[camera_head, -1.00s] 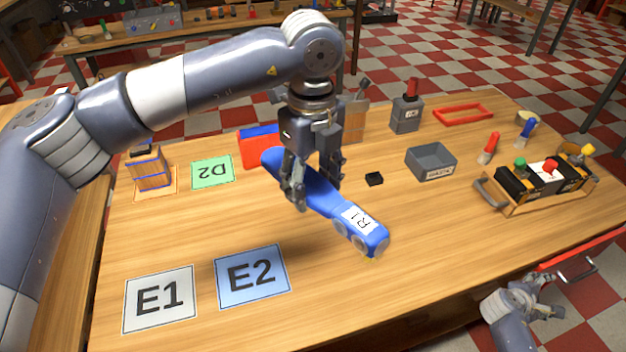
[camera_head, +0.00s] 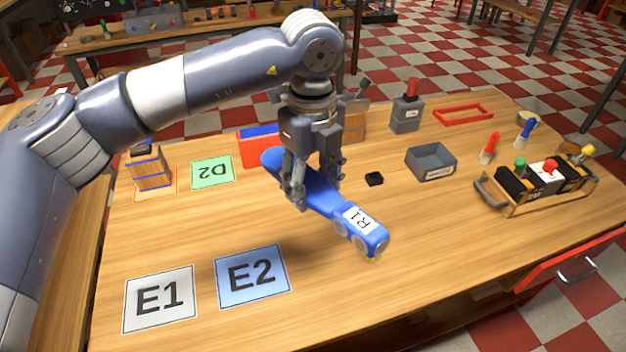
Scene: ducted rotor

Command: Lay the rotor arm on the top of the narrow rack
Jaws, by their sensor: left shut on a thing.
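The rotor arm is a long blue piece (camera_head: 320,195) with a white R1 label and round grey parts at its near end. My left gripper (camera_head: 316,197) is shut on its middle and holds it above the table, slanting toward the lower right. A small wooden rack-like stand with blue edging (camera_head: 151,172) is at the table's left side. Another wooden piece (camera_head: 353,122) stands partly hidden behind my left gripper. I cannot tell which is the narrow rack. My right gripper is out of view.
On the wooden table (camera_head: 330,290) are E1 (camera_head: 160,299), E2 (camera_head: 252,276) and D2 (camera_head: 213,172) cards, a red-and-blue block (camera_head: 258,147), a small black block (camera_head: 374,179), a grey bin (camera_head: 431,161) and a carrier (camera_head: 535,188). A red drawer (camera_head: 550,268) juts out at the lower right.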

